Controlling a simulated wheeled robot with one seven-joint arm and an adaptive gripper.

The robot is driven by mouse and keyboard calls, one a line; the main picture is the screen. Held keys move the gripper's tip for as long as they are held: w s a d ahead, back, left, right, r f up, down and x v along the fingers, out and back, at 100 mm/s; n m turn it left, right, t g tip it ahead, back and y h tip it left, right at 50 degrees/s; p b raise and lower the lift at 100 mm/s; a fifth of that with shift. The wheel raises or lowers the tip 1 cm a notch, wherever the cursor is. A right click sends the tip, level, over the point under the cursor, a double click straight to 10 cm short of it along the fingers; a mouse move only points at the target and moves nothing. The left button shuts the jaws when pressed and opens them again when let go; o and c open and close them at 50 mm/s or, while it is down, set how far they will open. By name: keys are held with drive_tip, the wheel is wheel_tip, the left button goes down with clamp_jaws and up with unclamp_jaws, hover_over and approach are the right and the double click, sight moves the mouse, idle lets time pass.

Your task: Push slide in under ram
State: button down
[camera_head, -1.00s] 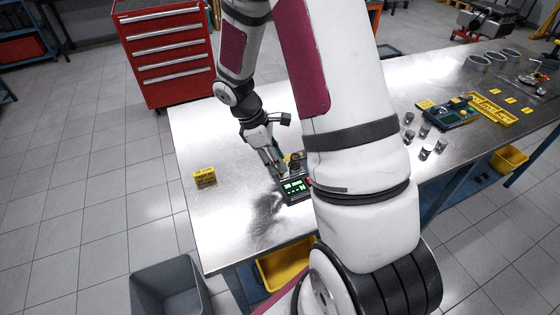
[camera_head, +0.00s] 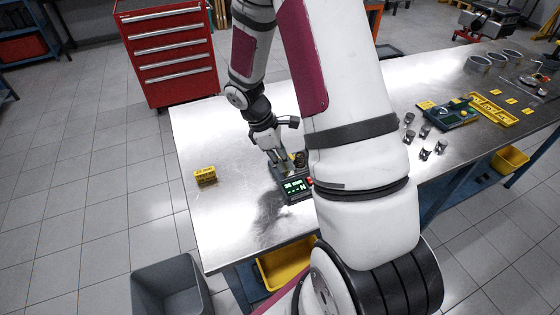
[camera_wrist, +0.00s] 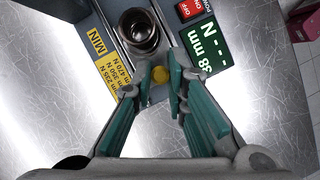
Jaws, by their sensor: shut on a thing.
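The tester (camera_head: 295,187), a dark green bench device with a lit display, stands on the table; my arm partly covers it in the head view. In the wrist view its green display (camera_wrist: 205,45) is at the upper right. A dark round metal part, open at the top (camera_wrist: 138,28), sits on the device; I cannot tell if it is a spring or a seat. My gripper (camera_wrist: 162,82) points down at the device, its teal fingers shut on a small yellow knob (camera_wrist: 160,75). The knob seems to belong to the slide. The ram cannot be made out clearly.
A yellow label block (camera_head: 205,177) stands left of the tester on the steel table (camera_head: 225,235). Several small metal parts (camera_head: 425,132) and a yellow tray (camera_head: 493,108) lie to the right. A grey bin (camera_head: 170,290) is on the floor.

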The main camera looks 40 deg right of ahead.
sight(294, 161)
drive_tip(key=d, duration=0.2)
drive_tip(key=s+d, duration=0.1)
drive_tip(key=d, duration=0.2)
drive_tip(key=s+d, duration=0.1)
drive_tip(key=d, duration=0.1)
drive_tip(key=shift+s+d+p, duration=0.1)
drive_tip(key=shift+d+p, duration=0.25)
drive_tip(key=c, duration=1.6)
unclamp_jaws()
drive_tip(key=shift+d, duration=0.1)
drive_tip(key=shift+r, duration=0.1)
drive_tip(key=shift+a+r, duration=0.2)
drive_tip(key=shift+r, duration=0.1)
drive_tip(key=v, duration=1.1)
